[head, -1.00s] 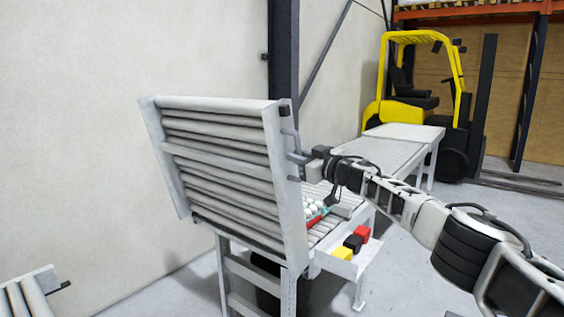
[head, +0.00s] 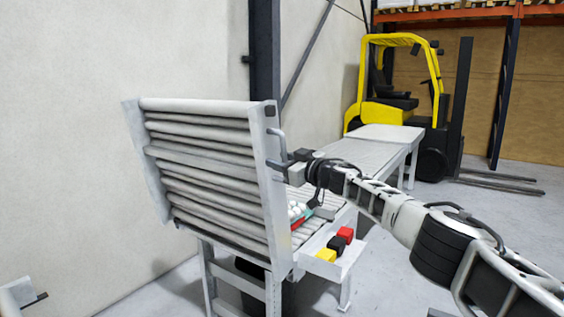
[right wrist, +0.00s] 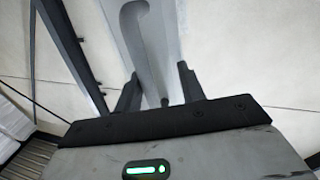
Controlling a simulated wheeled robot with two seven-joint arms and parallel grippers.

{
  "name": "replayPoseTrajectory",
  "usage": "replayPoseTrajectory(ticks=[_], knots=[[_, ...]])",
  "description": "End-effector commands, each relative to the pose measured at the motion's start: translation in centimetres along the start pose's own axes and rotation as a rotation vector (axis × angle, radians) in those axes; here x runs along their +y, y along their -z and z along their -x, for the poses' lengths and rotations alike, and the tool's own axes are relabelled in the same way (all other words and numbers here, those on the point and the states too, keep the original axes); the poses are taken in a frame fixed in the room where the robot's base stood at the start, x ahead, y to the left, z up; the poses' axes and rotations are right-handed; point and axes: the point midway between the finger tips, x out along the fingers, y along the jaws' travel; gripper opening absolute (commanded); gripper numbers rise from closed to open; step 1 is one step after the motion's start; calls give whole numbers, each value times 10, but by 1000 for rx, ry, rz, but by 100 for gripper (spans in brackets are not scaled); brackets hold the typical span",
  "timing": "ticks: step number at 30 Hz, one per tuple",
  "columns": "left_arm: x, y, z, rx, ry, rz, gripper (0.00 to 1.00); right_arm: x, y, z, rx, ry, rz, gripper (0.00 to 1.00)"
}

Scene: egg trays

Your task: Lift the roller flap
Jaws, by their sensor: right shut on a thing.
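The roller flap (head: 205,170), a grey frame with several rollers, stands raised and steeply tilted in the head view. A bent metal handle (head: 283,143) sticks out from its right side rail; it also shows in the right wrist view (right wrist: 131,30). My right gripper (head: 284,163) is at this handle, its arm coming in from the right. In the right wrist view the two dark fingers (right wrist: 157,90) are on either side of the handle's lower part, shut on it.
Beyond the flap, a roller conveyor (head: 362,155) holds a tray of white eggs (head: 297,211). A small shelf carries yellow, black and red buttons (head: 338,243). A yellow forklift (head: 378,112) stands behind. A wall is at the left; open floor lies at the right.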

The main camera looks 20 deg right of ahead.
Motion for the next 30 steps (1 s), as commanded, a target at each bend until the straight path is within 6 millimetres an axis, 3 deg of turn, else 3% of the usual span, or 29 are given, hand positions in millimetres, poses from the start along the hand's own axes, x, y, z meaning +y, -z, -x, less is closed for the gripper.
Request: replayPoseTrajectory(ticks=[1, 6, 14, 20, 30], knots=[[0, 0, 0, 0, 0, 0, 0, -8, 1, -3, 4, 19, 2, 33], [0, 0, -1, 2, 0, 0, 0, -7, 1, 1, 5, 20, 3, 33], [0, -1, -3, 5, 0, 1, 0, -4, -2, 25, 2, 15, 3, 33], [0, 0, -2, 6, 0, 1, 0, -2, -2, 56, 0, 10, 1, 33], [0, -2, -5, 8, -1, 1, 0, 2, -4, 126, -3, 0, -1, 33]])
